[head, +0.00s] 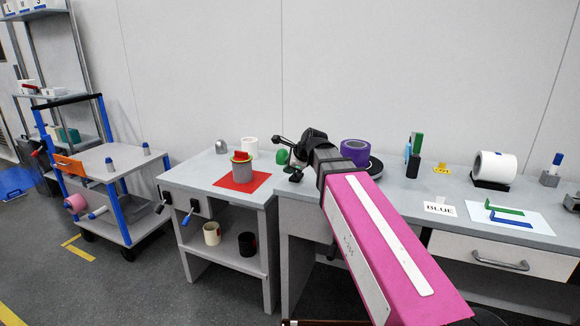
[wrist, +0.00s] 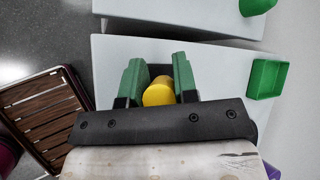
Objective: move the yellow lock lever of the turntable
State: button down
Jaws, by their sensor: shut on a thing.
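In the wrist view my gripper (wrist: 159,88) has its two green fingers on either side of a yellow rounded piece (wrist: 158,92), shut on it. It looks like the end of the lock lever; the rest of it is hidden by the gripper body. In the head view my gripper (head: 288,158) is over the left end of the right bench, with the yellow piece out of sight. The turntable seems to be the dark disc (head: 376,167) under a purple roll (head: 354,151), just right of my wrist and partly hidden by my pink arm.
A green open box (wrist: 267,79) lies right of my fingers in the wrist view. A slatted brown thing (wrist: 42,112) is at lower left. A red mat (head: 252,187) lies on the left bench.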

jog(key=c, duration=0.9)
grip_release()
jog(key=v, duration=1)
jog(key=shift+s+d+r, duration=0.15)
jog(key=shift+s+r, duration=0.1)
